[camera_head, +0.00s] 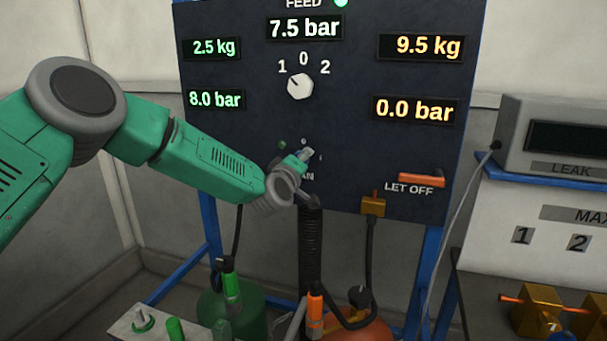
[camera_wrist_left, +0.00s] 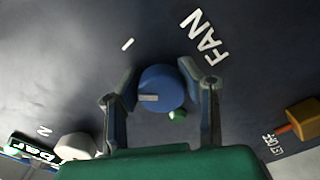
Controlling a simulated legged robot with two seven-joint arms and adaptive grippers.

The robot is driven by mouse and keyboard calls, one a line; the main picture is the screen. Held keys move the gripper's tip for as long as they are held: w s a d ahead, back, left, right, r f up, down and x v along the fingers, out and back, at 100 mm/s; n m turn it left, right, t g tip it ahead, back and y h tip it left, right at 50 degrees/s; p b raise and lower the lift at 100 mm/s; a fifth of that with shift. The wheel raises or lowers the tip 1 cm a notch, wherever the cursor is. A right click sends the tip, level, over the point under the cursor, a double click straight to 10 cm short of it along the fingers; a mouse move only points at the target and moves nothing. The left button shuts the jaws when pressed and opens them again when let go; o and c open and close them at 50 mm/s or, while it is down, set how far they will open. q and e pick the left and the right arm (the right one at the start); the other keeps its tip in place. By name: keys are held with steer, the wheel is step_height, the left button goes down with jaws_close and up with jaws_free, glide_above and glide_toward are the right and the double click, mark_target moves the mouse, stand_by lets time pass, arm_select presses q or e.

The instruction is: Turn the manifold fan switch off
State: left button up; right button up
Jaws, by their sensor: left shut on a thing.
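The fan switch is a round blue knob (camera_wrist_left: 165,84) on the dark panel (camera_head: 235,145), seen in the left wrist view. A short pale mark sits on its left side, below the direction of the "I" label (camera_wrist_left: 127,45). The "FAN" label (camera_wrist_left: 203,38) is at its upper right. My left gripper (camera_wrist_left: 160,80) is shut on the knob, one finger on each side. In the head view my left gripper (camera_head: 304,158) is at the panel's lower middle and hides the knob. The "0" label shows just above it. My right gripper is not in view.
A white selector knob (camera_head: 300,86) sits above on the panel, between lit displays. An orange let-off handle (camera_head: 422,180) is to the right. A black corrugated hose (camera_head: 311,245) hangs just below my gripper. Green (camera_head: 248,310) and orange tanks (camera_head: 360,331) stand underneath.

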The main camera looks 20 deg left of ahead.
arm_select(q)
steer(key=n+b, duration=0.5)
steer(key=shift+f, duration=0.35)
steer(key=shift+r+n+b, duration=0.15)
steer(key=shift+n+b, duration=1.65)
steer(key=shift+n, duration=0.2)
steer(key=o, duration=1.2)
steer(key=shift+a+r, duration=0.1)
steer(key=shift+r, duration=0.05)
